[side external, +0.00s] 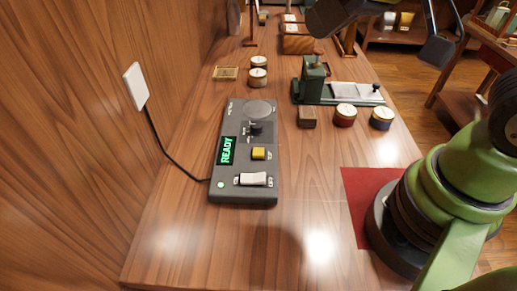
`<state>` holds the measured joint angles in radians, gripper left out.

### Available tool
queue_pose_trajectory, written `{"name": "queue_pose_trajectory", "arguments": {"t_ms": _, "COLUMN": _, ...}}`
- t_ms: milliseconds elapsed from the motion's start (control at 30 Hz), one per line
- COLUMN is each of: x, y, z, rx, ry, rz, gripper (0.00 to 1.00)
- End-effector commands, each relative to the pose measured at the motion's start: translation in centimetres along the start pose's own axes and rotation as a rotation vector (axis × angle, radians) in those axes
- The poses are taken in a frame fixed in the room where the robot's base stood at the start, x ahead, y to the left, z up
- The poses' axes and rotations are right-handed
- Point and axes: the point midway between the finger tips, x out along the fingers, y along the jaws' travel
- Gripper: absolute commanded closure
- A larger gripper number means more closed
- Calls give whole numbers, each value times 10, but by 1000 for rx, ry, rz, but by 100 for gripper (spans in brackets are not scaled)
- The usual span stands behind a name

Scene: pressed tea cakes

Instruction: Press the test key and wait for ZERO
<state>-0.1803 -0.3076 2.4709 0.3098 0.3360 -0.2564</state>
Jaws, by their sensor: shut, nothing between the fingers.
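A dark grey device (228,196) lies on the wooden table. Its display (227,151) shows READY in green. A small green light (220,185) glows at the near left corner. Nothing touches the keys. I cannot make out my gripper's fingers in this view.
A black cable runs from the device to a white wall plate (135,86). A green press (313,82), a brown block (307,117) and round tins (346,115) (382,118) stand to the right. Two more tins (258,77) stand behind. The table in front is clear.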

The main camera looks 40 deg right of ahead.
Motion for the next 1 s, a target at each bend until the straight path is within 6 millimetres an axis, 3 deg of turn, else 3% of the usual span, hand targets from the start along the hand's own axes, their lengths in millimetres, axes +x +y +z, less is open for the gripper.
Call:
{"name": "queue_pose_trajectory", "arguments": {"t_ms": 300, "x": 94, "y": -10, "z": -1, "rx": -371, "ry": 21, "rz": 94, "gripper": 100}}
{"name": "queue_pose_trajectory", "arguments": {"t_ms": 500, "x": 138, "y": -8, "z": 14, "rx": -620, "ry": 21, "rz": 206, "gripper": 100}}
{"name": "queue_pose_trajectory", "arguments": {"t_ms": 700, "x": 158, "y": -4, "z": 26, "rx": -781, "ry": 16, "rz": 281, "gripper": 100}}
{"name": "queue_pose_trajectory", "arguments": {"t_ms": 1000, "x": 161, "y": -3, "z": 27, "rx": -819, "ry": 19, "rz": 301, "gripper": 100}}
